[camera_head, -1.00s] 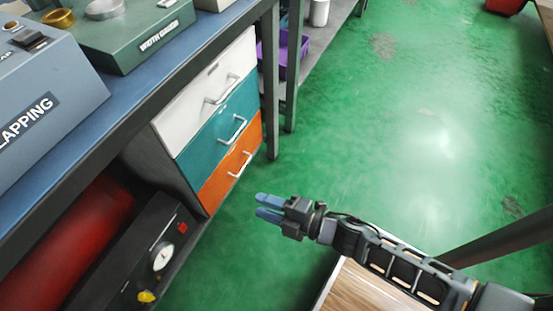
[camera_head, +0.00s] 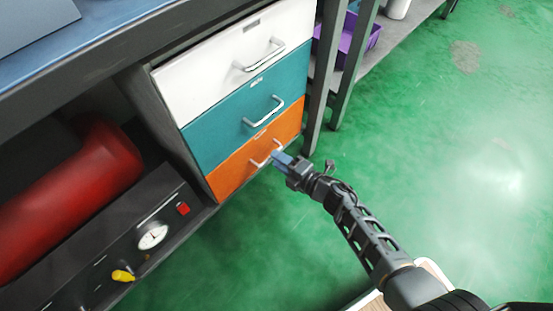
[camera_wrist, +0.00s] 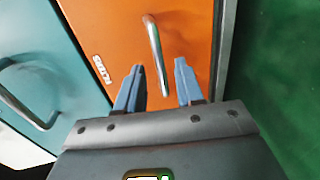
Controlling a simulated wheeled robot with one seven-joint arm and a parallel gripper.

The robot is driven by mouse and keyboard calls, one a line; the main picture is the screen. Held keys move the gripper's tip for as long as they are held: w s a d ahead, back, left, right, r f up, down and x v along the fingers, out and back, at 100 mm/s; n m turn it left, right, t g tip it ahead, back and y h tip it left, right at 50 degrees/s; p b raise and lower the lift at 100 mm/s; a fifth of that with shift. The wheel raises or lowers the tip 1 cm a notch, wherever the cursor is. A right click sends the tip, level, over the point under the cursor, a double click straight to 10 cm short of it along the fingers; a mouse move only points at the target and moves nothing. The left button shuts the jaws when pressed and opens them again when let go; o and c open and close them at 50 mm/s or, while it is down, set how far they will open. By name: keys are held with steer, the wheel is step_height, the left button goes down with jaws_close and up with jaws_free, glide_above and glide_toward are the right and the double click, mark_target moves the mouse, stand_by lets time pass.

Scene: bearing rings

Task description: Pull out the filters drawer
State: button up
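A bench unit holds three stacked drawers: white (camera_head: 215,75) on top, teal (camera_head: 215,125) in the middle, orange (camera_head: 232,172) at the bottom. All look closed, each with a silver bar handle. My gripper (camera_head: 280,159) is at the orange drawer's handle (camera_head: 262,155). In the wrist view my gripper (camera_wrist: 159,80) is open, and the orange drawer's handle (camera_wrist: 154,50) runs between the two blue fingers. I see no finger closed on it, and cannot tell how deep it sits between them. The teal drawer's handle (camera_wrist: 22,105) is to the left.
A dark table leg (camera_head: 320,90) stands just right of the drawers. A purple bin (camera_head: 350,42) sits on a shelf beyond. Left of the drawers are a red cylinder (camera_head: 75,195) and a black gauge panel (camera_head: 125,240). Green floor (camera_head: 440,150) to the right is clear.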

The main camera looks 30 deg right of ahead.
steer(key=shift+x, duration=1.15)
jaws_close()
